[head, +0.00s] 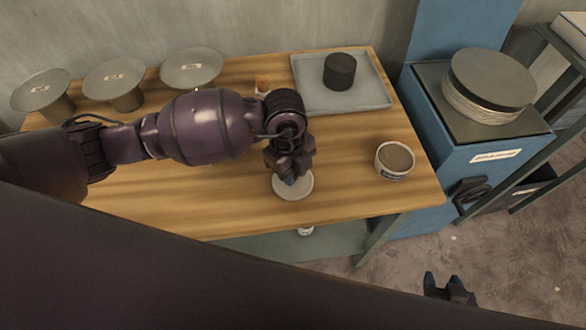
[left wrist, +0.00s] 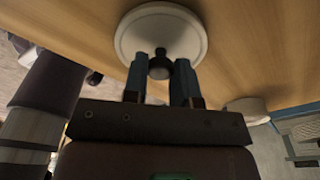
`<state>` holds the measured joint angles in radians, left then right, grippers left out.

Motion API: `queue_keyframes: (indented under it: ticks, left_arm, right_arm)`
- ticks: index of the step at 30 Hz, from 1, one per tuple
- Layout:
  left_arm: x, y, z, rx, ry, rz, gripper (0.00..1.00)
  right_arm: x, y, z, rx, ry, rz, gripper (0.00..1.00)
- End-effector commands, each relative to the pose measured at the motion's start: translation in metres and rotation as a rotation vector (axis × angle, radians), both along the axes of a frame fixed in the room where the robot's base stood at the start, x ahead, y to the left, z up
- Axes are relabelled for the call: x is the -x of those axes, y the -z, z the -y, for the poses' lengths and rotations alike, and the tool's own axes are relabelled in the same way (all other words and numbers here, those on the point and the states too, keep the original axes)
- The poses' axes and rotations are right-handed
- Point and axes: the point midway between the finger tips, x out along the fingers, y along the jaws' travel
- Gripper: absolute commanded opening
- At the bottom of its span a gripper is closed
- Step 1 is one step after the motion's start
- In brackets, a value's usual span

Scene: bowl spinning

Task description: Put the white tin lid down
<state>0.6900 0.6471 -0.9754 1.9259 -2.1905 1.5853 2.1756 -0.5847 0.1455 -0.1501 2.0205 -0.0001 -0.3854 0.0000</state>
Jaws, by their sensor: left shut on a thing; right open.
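The white tin lid (head: 298,190) is round, with a small dark knob (left wrist: 160,68) that shows in the left wrist view. My left gripper (head: 288,178) is shut on the knob, with a blue finger on each side of it. The lid is over the front part of the wooden table (head: 235,210); I cannot tell whether it touches the wood or hangs just above. A white open tin (head: 394,160) with brownish contents stands to the right, apart from the lid. My right gripper (head: 446,284) is open and empty, low at the bottom right, off the table.
Several grey round-topped stands (head: 115,78) line the back left. A grey tray (head: 345,100) with a dark cylinder (head: 340,70) is at the back right. A blue cabinet (head: 470,170) carrying a round wheel (head: 492,78) stands right of the table. Bare wood lies around the lid.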

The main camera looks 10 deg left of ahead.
Motion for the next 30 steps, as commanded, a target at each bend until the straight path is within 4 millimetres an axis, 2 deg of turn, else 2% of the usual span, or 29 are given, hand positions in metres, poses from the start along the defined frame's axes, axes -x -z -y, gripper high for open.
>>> queue_keyframes:
  ticks: [11, 12, 16, 26, 30]
  left_arm:
    - [0.0, 0.003, 0.0, 0.001, 0.001, 0.002, 0.03]
    - [0.0, 0.003, 0.0, 0.001, 0.001, 0.002, 0.3]
    - [0.0, 0.002, 0.0, 0.001, 0.001, 0.002, 0.5]
    - [0.0, 0.0, 0.0, 0.0, 0.001, 0.002, 0.51]
    - [-0.002, -0.014, -0.001, 0.002, 0.001, 0.005, 0.51]
  right_arm:
    - [-0.002, -0.006, 0.0, 0.0, -0.002, 0.012, 0.48]
    - [-0.002, -0.005, 0.0, 0.0, -0.002, 0.011, 0.48]
    - [-0.001, -0.003, 0.0, 0.001, -0.001, 0.006, 0.48]
    - [0.0, 0.0, 0.0, 0.001, 0.0, -0.001, 0.48]
    - [-0.001, -0.005, 0.0, 0.001, 0.0, 0.005, 0.48]
